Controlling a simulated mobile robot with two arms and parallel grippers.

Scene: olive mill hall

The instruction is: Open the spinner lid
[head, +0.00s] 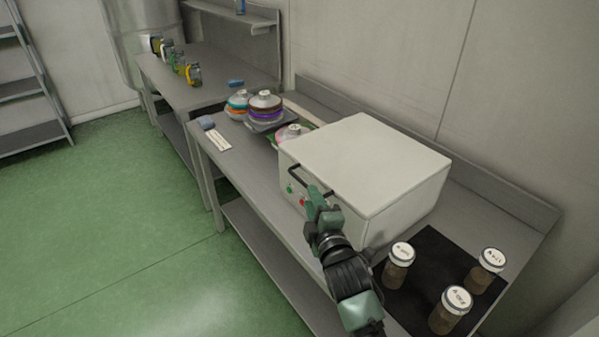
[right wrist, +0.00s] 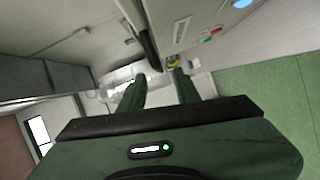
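The spinner is a white box (head: 345,190) on the steel bench. Its flat white lid (head: 365,160) is down. A dark bar handle (head: 300,176) sits at the lid's front edge, and it also shows in the right wrist view (right wrist: 140,36). My right gripper (head: 314,192) is at the near end of this handle. In the right wrist view its two fingers (right wrist: 159,74) are apart, with the handle's end close to the gap. I cannot tell whether they touch it. My left gripper is not in view.
Several lidded brown jars (head: 452,310) stand on or beside a black mat (head: 425,275) right of the spinner. Round containers with coloured bands (head: 264,106) stand beyond it on the left. A second bench (head: 180,95) holds small jars. The green floor (head: 130,220) is clear.

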